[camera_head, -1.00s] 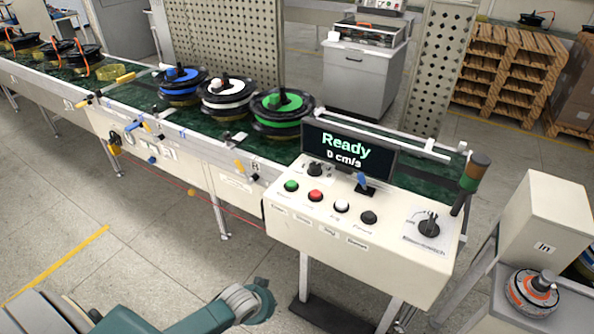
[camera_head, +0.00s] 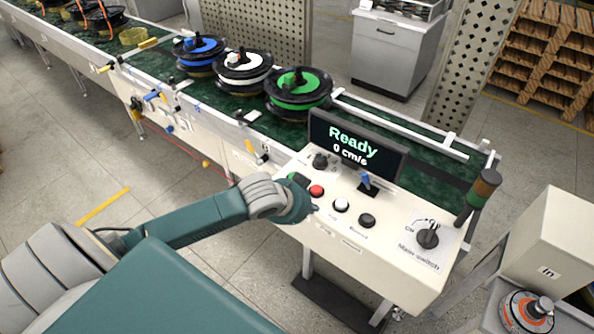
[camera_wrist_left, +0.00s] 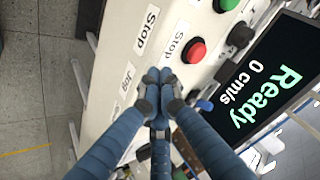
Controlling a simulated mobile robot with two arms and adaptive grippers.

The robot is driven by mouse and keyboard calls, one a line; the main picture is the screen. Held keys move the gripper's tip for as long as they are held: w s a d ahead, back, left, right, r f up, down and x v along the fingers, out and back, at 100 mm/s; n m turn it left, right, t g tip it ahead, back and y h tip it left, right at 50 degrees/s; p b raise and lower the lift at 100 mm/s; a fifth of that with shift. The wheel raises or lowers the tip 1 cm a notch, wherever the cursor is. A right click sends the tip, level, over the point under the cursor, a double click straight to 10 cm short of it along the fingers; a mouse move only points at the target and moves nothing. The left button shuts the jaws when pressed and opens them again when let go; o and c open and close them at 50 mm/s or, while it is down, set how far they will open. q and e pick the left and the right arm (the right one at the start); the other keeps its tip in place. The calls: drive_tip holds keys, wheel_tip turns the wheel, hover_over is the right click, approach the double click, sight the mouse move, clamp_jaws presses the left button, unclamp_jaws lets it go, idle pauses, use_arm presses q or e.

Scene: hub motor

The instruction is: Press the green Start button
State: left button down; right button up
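The green button (camera_head: 294,177) is on the sloped control panel (camera_head: 385,255), left of the red button (camera_head: 317,191), and is partly covered by my left gripper in the head view. In the left wrist view the green button (camera_wrist_left: 228,4) shows at the top edge and the red button (camera_wrist_left: 194,50) below it. My left gripper (camera_head: 303,211) is over the panel's front left part. In the wrist view its fingers (camera_wrist_left: 153,84) are together with nothing between them, near the Stop labels, apart from both buttons in the picture. My right gripper is not in view.
The display (camera_head: 355,148) reads Ready, 0 cm/s. A white button (camera_head: 341,205), a black button (camera_head: 367,220) and a main switch (camera_head: 428,236) are farther right. Wheels with blue, white and green tops stand on the conveyor (camera_head: 235,103) behind.

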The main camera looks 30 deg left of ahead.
use_arm(q)
drive_tip(key=w+a+r+m+t+y, duration=0.1)
drive_tip(key=w+a+r, duration=0.7)
drive_tip(key=a+r, duration=0.3)
drive_tip(key=shift+t+p, duration=0.3)
drive_tip(key=shift+p, duration=0.05)
drive_tip(key=shift+w+f, duration=0.15)
drive_tip(key=shift+f, duration=0.05)
wheel_tip(320, 180, down, 6)
drive_tip(key=b, duration=0.7)
drive_tip(key=shift+f, duration=0.25)
drive_tip(key=shift+f+b, duration=0.3)
drive_tip(key=shift+f, duration=0.75)
drive_tip(key=shift+f, duration=0.4)
